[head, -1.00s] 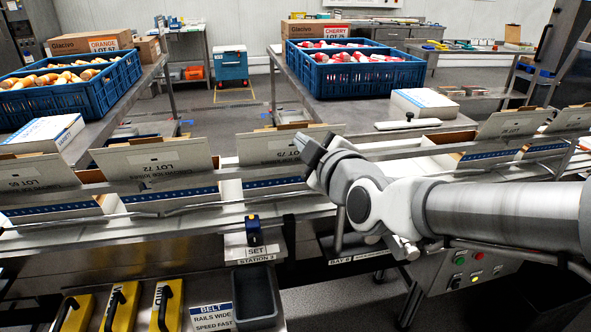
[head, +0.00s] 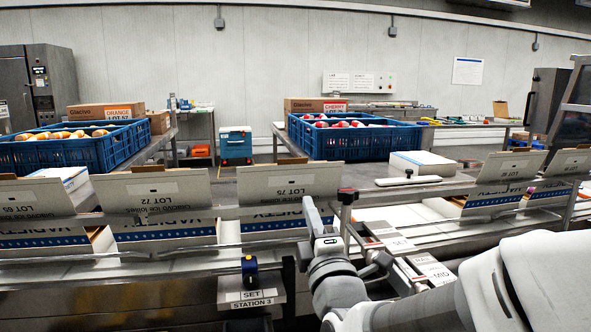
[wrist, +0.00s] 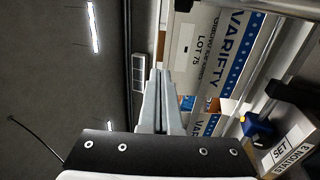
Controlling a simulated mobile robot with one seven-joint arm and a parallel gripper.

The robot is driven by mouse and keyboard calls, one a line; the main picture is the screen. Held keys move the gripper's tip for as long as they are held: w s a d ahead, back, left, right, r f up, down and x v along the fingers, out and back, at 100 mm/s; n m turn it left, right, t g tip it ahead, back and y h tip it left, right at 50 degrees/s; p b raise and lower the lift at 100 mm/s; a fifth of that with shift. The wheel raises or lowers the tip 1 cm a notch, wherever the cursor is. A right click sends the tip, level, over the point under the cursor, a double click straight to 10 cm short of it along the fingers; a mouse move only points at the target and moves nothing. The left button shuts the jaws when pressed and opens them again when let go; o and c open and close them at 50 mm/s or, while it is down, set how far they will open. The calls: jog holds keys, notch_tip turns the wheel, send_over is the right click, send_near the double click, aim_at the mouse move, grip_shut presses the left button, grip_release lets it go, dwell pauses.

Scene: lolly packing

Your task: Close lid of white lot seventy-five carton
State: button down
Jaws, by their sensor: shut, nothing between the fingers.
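The white lot 75 carton (head: 275,225) stands on the belt line near the middle of the head view, with its printed lid (head: 290,182) raised. Its "LOT 75" lid and blue "VARIETY" band also show in the wrist view (wrist: 208,48), turned sideways. My gripper (head: 309,202) is at the right end of this carton, its tips close to the lower right of the lid. In the wrist view the fingers (wrist: 160,75) are together and empty, seen beside the lid. Whether they touch the carton I cannot tell.
A lot 72 carton (head: 152,190) and lot 65 carton (head: 35,198) stand to the left with raised lids. More open cartons (head: 510,170) stand to the right. Metal rails (head: 130,252) run along the line.

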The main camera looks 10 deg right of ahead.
aim_at(293, 160)
jog(key=shift+w+r+p, duration=0.35)
jog(key=shift+w+p, duration=0.25)
jog(key=shift+p, duration=0.65)
jog(key=shift+w+r+p, duration=0.1)
jog(key=shift+w+p, duration=0.2)
jog(key=shift+p, duration=0.45)
jog(key=p, duration=0.2)
jog(key=w+r+p, duration=0.1)
jog(key=p, duration=0.2)
jog(key=shift+w+a+r, duration=0.1)
jog(key=shift+w+r, duration=0.1)
jog(key=shift+w, duration=0.05)
jog(key=shift+w+p, duration=0.2)
jog(key=shift+p, duration=0.5)
jog(key=x, duration=0.3)
jog(key=p+x, duration=0.1)
jog(key=x, duration=0.2)
jog(key=f+x, duration=0.1)
jog(key=x, duration=0.2)
jog(key=shift+w, duration=0.25)
jog(key=shift+w+r+p, duration=0.1)
jog(key=shift+r+p, duration=0.1)
jog(key=shift+p, duration=0.2)
